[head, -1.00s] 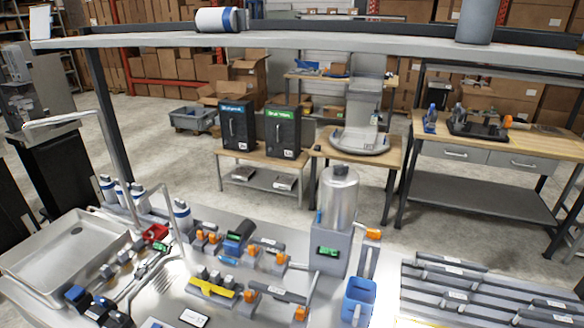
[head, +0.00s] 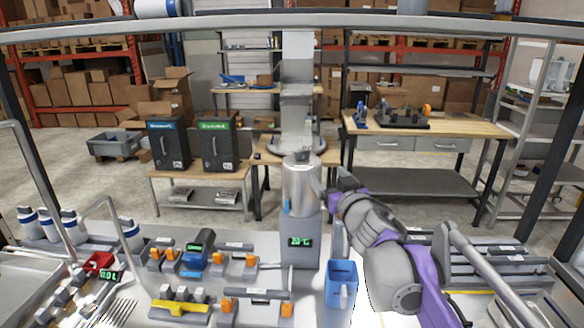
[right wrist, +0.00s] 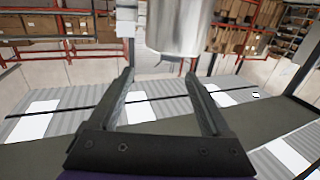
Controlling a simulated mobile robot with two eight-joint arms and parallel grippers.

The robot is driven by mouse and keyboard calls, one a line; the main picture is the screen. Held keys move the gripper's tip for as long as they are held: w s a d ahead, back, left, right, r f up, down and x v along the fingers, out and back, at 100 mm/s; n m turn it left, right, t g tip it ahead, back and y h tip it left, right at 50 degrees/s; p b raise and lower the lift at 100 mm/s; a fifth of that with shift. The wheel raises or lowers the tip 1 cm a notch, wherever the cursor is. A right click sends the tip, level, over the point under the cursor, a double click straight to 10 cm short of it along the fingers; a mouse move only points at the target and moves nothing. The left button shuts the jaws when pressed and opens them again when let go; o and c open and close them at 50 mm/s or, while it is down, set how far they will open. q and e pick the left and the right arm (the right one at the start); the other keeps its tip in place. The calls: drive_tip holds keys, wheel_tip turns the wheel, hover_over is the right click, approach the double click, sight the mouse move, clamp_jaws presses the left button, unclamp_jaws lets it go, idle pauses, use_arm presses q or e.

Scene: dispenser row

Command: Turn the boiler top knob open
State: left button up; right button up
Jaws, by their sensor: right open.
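The boiler (head: 301,188) is a silver cylinder on a grey base with a green digital display (head: 301,242), in the middle of the head view. Its small dark top knob (head: 302,156) sits on the lid. My right gripper (head: 331,183) is just right of the cylinder, lower than the knob. The right wrist view shows its two fingers (right wrist: 160,78) spread, with nothing between them. The boiler's lower cylinder (right wrist: 180,25) shows beyond the fingertips there; the knob is out of that view. My left gripper is not in view.
A blue container (head: 341,285) stands in front of the boiler, below my right arm. Dispensers with orange parts (head: 250,260) line the counter to the left. Grey slotted racks (head: 475,265) lie right. An overhead shelf beam (head: 250,22) crosses the top.

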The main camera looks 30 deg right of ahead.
sight(304, 153)
drive_tip(key=w+y, duration=0.1)
drive_tip(key=w, duration=0.3)
drive_tip(key=w+n+y, duration=0.1)
drive_tip(key=w, duration=0.3)
drive_tip(key=w+r+n+y, duration=0.1)
drive_tip(key=w, duration=0.4)
drive_tip(key=shift+d, duration=0.25)
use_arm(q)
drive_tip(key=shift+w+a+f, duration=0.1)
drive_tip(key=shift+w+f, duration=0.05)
use_arm(e)
clamp_jaws()
